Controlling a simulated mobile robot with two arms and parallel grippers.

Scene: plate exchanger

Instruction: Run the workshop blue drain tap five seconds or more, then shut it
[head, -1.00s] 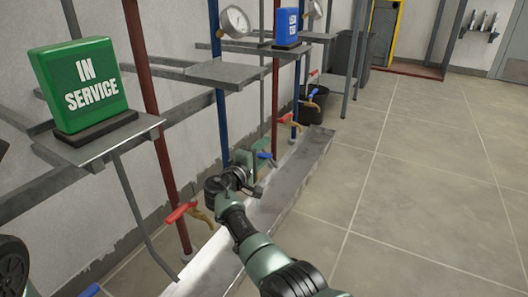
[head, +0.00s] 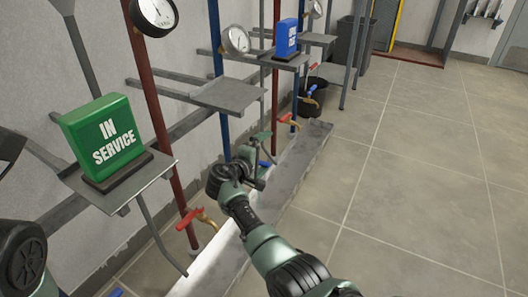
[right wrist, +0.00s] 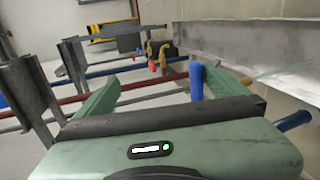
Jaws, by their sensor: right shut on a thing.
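My right gripper (head: 262,158) is at the blue drain tap (head: 265,163), low on the blue pipe (head: 215,50) above the trough. In the right wrist view the gripper's green fingers (right wrist: 155,88) flank the blue tap lever (right wrist: 197,82), which lies by the right finger. A pale clear streak (right wrist: 280,73) beside that finger runs towards the trough and looks like water. The gripper hides most of the tap body in the head view. My left gripper is not in view.
A grey trough (head: 300,165) runs along the wall under the pipes. A red-handled tap (head: 190,218) is nearer, on a red pipe. A green IN SERVICE sign (head: 105,137) stands on a bracket shelf. A black bucket (head: 312,97) is farther back. The tiled floor to the right is clear.

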